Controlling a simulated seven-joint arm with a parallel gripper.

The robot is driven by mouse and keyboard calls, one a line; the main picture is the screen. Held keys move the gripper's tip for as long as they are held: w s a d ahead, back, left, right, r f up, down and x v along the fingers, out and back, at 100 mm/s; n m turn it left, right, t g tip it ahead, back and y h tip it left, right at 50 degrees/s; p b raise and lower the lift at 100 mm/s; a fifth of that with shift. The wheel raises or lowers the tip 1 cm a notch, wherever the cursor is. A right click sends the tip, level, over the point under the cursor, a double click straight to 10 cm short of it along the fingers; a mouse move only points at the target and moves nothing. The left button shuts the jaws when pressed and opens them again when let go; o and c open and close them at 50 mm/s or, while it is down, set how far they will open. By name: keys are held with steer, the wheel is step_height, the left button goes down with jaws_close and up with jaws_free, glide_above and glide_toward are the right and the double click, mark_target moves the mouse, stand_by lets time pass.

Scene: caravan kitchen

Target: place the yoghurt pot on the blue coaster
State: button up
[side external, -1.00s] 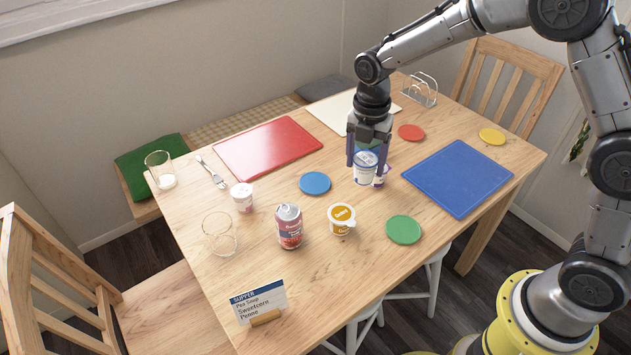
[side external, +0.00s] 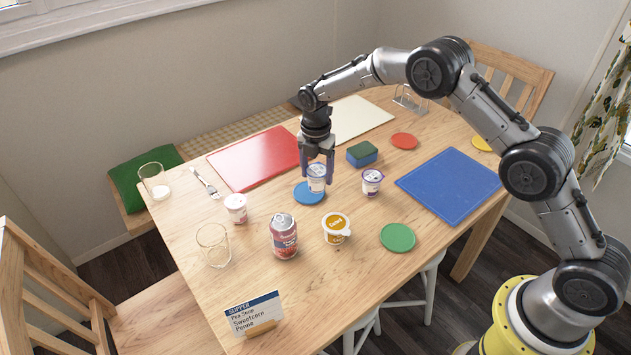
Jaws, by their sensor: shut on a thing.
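My gripper (side external: 317,178) is shut on a white yoghurt pot (side external: 317,181) with a blue-purple band. The pot is upright, over the right part of the blue coaster (side external: 302,195) in the side view. I cannot tell whether the pot's base touches the coaster or is a little above it. The pot and fingers hide part of the coaster.
A purple-banded pot (side external: 372,183) and a sponge (side external: 362,154) stand to the right. A red board (side external: 254,158) lies behind. A green coaster (side external: 397,237) is bare.

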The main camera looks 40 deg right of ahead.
mark_target(315, 182)
steer(key=shift+w+f, duration=0.3)
steer(key=shift+f, duration=1.55)
steer(key=shift+f, duration=0.15)
steer(key=o, duration=1.5)
steer(key=shift+c, duration=0.2)
steer(key=r, duration=1.2)
steer(key=shift+s+a+r, duration=0.15)
steer(key=shift+a, duration=0.1)
steer(key=shift+r, duration=0.1)
